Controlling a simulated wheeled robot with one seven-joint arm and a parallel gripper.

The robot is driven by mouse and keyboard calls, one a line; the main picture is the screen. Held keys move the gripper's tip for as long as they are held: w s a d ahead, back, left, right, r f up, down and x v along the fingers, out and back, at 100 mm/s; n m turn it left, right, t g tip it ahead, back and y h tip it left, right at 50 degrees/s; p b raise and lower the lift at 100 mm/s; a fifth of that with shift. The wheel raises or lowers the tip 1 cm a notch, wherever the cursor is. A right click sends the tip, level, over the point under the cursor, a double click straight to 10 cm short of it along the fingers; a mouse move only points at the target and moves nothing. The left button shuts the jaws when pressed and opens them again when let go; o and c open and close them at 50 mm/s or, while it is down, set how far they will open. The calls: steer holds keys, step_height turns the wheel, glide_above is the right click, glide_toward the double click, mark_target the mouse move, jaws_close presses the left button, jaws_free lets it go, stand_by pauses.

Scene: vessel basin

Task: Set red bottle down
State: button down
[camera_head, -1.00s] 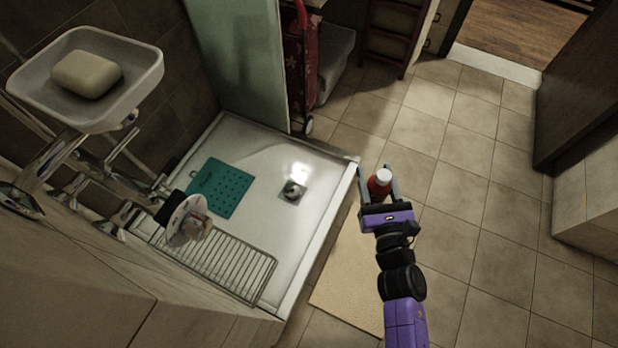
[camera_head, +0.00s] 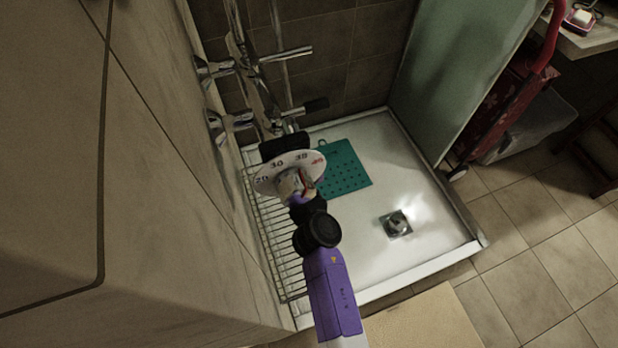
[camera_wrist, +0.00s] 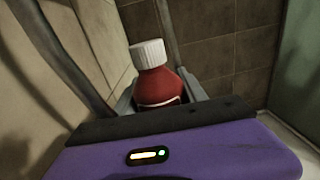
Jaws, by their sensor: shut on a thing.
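The red bottle (camera_wrist: 160,86) with a white ribbed cap stands roughly upright between the fingers of my gripper (camera_wrist: 158,95) in the wrist view. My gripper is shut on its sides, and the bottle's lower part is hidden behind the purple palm. In the head view my gripper (camera_head: 298,188) is over the left side of the shower tray, largely hidden behind the round numbered dial. The bottle is almost wholly covered there. I cannot tell what lies directly under it or whether it touches anything.
A wire rack (camera_head: 268,240) lies along the left of the white shower tray (camera_head: 370,278). A teal mat (camera_head: 345,168) and a drain (camera_head: 396,223) are in the tray. The numbered dial (camera_head: 275,180) and chrome fittings (camera_head: 235,120) crowd the arm. The tray's middle is free.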

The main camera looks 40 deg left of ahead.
steer(key=shift+n+g+y, duration=0.3)
steer(key=shift+n+g, duration=0.1)
steer(key=shift+g, duration=0.1)
steer(key=shift+s+a+f+b, duration=0.55)
steer(key=shift+f+b, duration=0.65)
steer(key=shift+f, duration=0.55)
steer(key=shift+s+a+f+b, duration=0.4)
steer(key=shift+a+f+b, duration=0.35)
steer(key=shift+f+b, duration=0.7)
steer(key=shift+s+a+f+b, duration=0.55)
steer(key=shift+f+b, duration=0.4)
steer(key=shift+f, duration=1.05)
steer(key=shift+w+a+f+b, duration=0.1)
steer(key=shift+f+b, duration=0.15)
steer(key=shift+b, duration=0.1)
steer(key=c, duration=0.6)
jaws_free()
steer(key=shift+c, duration=0.2)
